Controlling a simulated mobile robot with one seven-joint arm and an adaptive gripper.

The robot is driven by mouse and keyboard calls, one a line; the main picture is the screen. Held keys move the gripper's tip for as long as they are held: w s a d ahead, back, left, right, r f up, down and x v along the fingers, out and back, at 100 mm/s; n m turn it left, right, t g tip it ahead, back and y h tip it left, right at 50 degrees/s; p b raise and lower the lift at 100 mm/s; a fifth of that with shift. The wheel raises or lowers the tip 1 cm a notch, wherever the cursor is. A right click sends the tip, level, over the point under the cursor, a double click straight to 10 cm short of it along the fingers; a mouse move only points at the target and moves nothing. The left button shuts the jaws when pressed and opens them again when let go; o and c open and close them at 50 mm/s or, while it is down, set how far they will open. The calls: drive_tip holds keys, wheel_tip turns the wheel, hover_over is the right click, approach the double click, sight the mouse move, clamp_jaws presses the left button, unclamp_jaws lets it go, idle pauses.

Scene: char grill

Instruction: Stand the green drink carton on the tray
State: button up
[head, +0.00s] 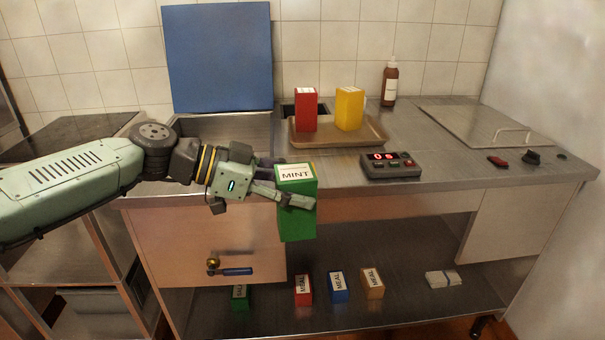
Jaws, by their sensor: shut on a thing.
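The green drink carton (297,221) has a white top label reading MINT. My gripper (290,197) is shut on it and holds it upright, in front of the counter's front edge. The brown tray (345,146) lies on the counter, behind and to the right of the carton. A red carton (306,112) and a yellow carton (349,109) stand on the tray, towards its back. The tray's front strip and right end look bare. My fingers partly cover the carton's side.
A black device with a red display (390,166) sits on the counter right of the tray. A brown bottle (389,83) stands behind. A blue board (219,58) leans at the wall. Several small boxes, including a blue one (339,288), stand on the lower shelf.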

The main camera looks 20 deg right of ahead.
drive_tip(key=w+a+f+n+t+y, duration=0.2)
drive_tip(key=a+f+n+t+y, duration=0.3)
drive_tip(key=f, duration=0.9)
drive_tip(key=w+a+f+n+t+y, duration=0.3)
drive_tip(key=a+f+n+t+y, duration=0.2)
drive_tip(key=f+n, duration=0.5)
drive_tip(key=w+a+f+n+t+y, duration=0.3)
drive_tip(key=a+f+n+t+y, duration=0.2)
drive_tip(key=f, duration=1.4)
drive_tip(key=a+n+y, duration=0.2)
drive_tip(key=n, duration=0.1)
drive_tip(key=shift+w+a+f+n+t, duration=0.15)
drive_tip(key=shift+a+f+n+t, duration=0.1)
drive_tip(key=shift+a+n+t, duration=0.05)
